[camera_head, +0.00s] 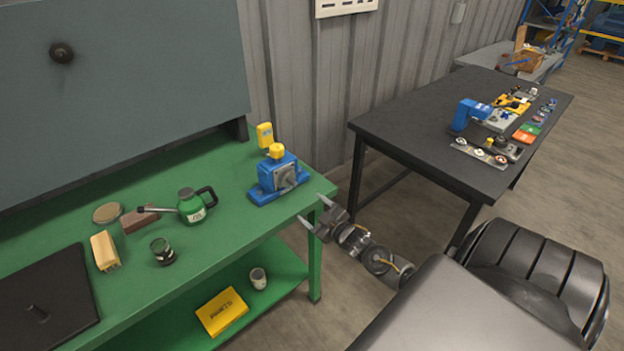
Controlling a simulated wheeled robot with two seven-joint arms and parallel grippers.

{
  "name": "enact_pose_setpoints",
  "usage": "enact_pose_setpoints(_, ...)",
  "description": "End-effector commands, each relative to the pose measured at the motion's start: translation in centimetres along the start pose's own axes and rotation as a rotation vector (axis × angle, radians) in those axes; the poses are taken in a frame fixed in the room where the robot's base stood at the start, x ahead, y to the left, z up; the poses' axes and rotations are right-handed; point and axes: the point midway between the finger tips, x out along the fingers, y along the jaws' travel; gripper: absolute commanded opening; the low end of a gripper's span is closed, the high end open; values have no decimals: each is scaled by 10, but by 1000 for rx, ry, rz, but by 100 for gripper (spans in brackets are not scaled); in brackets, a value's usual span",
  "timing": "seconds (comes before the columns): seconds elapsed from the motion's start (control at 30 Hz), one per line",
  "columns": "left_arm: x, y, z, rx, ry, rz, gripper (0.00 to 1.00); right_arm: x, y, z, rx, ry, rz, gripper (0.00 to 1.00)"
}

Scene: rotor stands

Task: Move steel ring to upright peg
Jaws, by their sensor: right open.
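My right gripper (314,211) is open and empty, its two fingers spread just off the right end of the green workbench (226,235). It is to the right of and below a blue stand (268,186) with a yellow top and a grey square face, apart from it. I cannot clearly make out a steel ring. A flat round tan disc with a greyish rim (107,213) lies at the back left. My left gripper is not in view.
A green oil can (191,207), brown block (138,219), cream block (105,250), dark jar (162,251) and yellow box (265,136) stand on the bench. A yellow parts box (222,312) and cup (258,278) are on the lower shelf. A black table (410,117) holds several parts.

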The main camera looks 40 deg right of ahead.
Motion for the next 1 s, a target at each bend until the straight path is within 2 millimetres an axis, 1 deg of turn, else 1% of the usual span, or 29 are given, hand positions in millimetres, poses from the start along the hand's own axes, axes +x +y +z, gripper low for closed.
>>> enact_pose_setpoints(0.03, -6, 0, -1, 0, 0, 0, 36, 2, 9, -18, -8, 29, 7, 73)
enact_pose_setpoints(0.1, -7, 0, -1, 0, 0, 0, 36, 3, 16, -32, -15, 58, 14, 73)
enact_pose_setpoints(0.2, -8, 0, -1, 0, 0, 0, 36, 4, 21, -41, -19, 78, 19, 73)
enact_pose_setpoints(0.4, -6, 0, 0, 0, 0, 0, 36, 7, 22, -42, -20, 82, 20, 73)
enact_pose_setpoints(0.57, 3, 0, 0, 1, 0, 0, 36, 20, 21, -41, -20, 82, 20, 73)
enact_pose_setpoints(0.8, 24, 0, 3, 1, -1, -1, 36, 56, 21, -43, -20, 82, 21, 73)
enact_pose_setpoints(1.0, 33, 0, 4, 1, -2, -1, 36, 82, 22, -46, -19, 81, 21, 73)
